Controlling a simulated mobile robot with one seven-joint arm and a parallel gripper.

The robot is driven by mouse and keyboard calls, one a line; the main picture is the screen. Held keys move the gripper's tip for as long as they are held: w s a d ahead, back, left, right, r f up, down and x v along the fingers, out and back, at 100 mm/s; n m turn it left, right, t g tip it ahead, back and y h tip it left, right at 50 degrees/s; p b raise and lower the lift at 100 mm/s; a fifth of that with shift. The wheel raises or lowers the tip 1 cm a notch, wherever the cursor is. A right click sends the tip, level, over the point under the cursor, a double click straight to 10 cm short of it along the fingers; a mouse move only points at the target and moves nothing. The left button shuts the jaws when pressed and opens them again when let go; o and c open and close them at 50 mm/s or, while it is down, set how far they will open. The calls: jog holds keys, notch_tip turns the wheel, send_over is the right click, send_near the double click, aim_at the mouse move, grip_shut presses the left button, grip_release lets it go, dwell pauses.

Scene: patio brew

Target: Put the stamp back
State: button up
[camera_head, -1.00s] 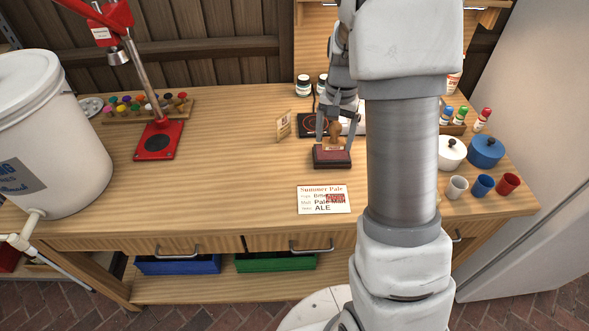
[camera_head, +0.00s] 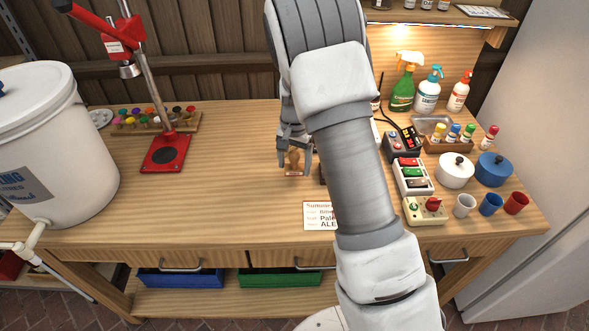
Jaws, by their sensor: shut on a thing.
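My gripper (camera_head: 295,167) is shut on the stamp (camera_head: 294,160), with one finger at each side of its wooden handle. The stamp looks upright, with its small brown base low over the bench; I cannot tell whether it touches. A dark block (camera_head: 322,173) shows just right of the stamp, mostly hidden by my arm.
The bench (camera_head: 230,190) is clear left of the stamp. A red capper (camera_head: 165,152) and a white bucket (camera_head: 60,150) stand at left. At right are a switch box (camera_head: 425,210), white and blue pots (camera_head: 455,170), several cups and spray bottles.

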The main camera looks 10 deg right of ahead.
jog(key=shift+f, duration=1.25)
jog(key=shift+f, duration=0.2)
jog(key=o, duration=1.2)
jog(key=shift+o, duration=0.2)
jog(key=shift+r, duration=0.15)
